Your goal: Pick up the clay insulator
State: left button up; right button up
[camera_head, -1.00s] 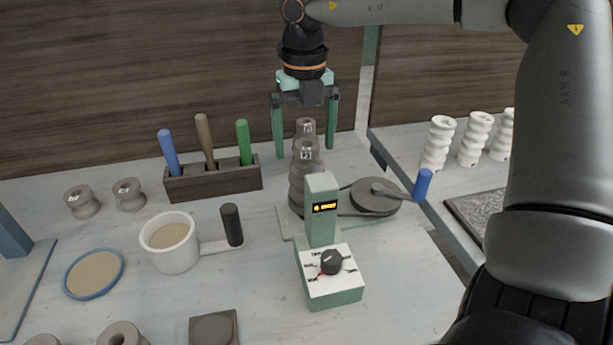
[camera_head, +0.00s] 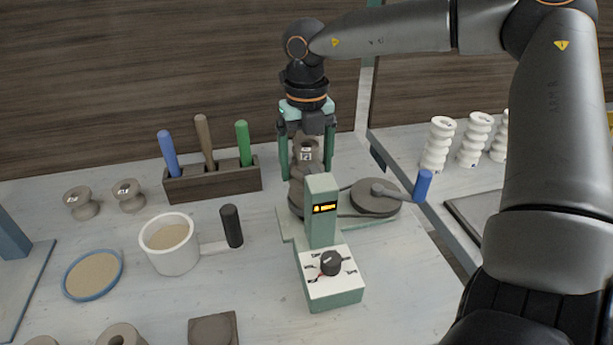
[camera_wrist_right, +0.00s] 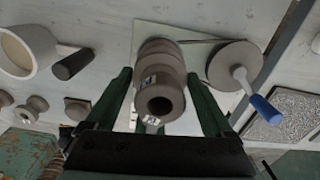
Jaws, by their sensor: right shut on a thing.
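The clay insulator (camera_head: 300,190) is a grey-brown ribbed piece standing upright at the green wheel device, with a small label near its top. Its lower part is partly hidden behind the device's post in the head view. In the right wrist view the insulator (camera_wrist_right: 162,88) shows from above, with a dark round hole in its end. My right gripper (camera_head: 307,170) points down with its green fingers on either side of the insulator, shut on it. The fingers also flank it in the wrist view (camera_wrist_right: 160,80). My left gripper is not in view.
The green device (camera_head: 322,225) stands close in front, with a wheel and blue-handled crank (camera_head: 422,185) at right. A tool rack (camera_head: 212,183) is at left, and a white cup (camera_head: 170,250) is in front of it. White insulators (camera_head: 437,145) stand on the right-hand table.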

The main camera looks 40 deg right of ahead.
grip_shut()
jog(key=shift+r, duration=0.1)
jog(key=shift+w, duration=0.1)
